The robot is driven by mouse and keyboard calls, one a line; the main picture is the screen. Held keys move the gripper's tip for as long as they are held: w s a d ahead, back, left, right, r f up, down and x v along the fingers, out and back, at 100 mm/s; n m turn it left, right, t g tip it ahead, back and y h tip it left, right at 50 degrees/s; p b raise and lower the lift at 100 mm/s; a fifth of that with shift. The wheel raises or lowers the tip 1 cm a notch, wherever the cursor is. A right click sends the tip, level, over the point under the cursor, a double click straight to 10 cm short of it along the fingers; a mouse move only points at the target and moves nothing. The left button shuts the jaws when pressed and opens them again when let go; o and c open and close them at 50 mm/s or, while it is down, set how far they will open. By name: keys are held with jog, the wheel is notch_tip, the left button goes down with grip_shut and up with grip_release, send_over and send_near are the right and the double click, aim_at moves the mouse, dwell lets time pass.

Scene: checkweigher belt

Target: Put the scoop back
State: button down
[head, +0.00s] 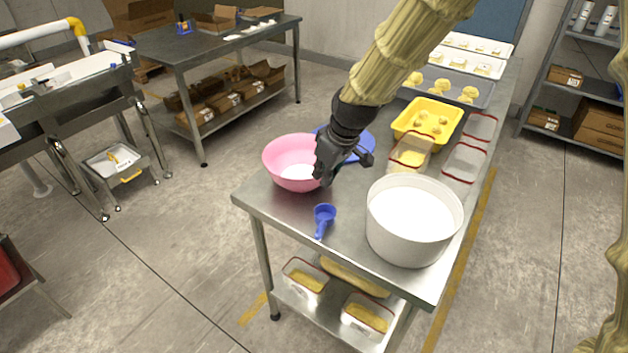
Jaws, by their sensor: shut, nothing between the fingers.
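A small blue scoop (323,218) lies on the steel table near its front left edge, its handle pointing toward the front. My gripper (322,178) is shut and empty. It is pointed down by the right rim of the pink bowl (276,166), above and behind the scoop and apart from it in the picture. The bowl has white contents. A large white tub (408,240) with white contents stands to the right of the scoop. A blue round item (362,142) is partly hidden behind my gripper.
The steel table (262,203) also holds a yellow tray (449,109), clear red-rimmed containers (464,162) and trays of dough pieces (467,95) farther back. Lidded tubs stand on its lower shelf. Bare tabletop shows around the scoop. A second table (166,47) stands at the back left.

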jog(key=x, duration=0.3)
jog(key=p+x, duration=0.1)
jog(key=x, duration=0.2)
jog(key=shift+w+a+r, duration=0.1)
jog(key=shift+w, duration=0.15)
jog(key=shift+p+x, duration=0.4)
jog(key=shift+x, duration=1.45)
jog(key=shift+s, duration=0.1)
jog(key=shift+s, duration=0.15)
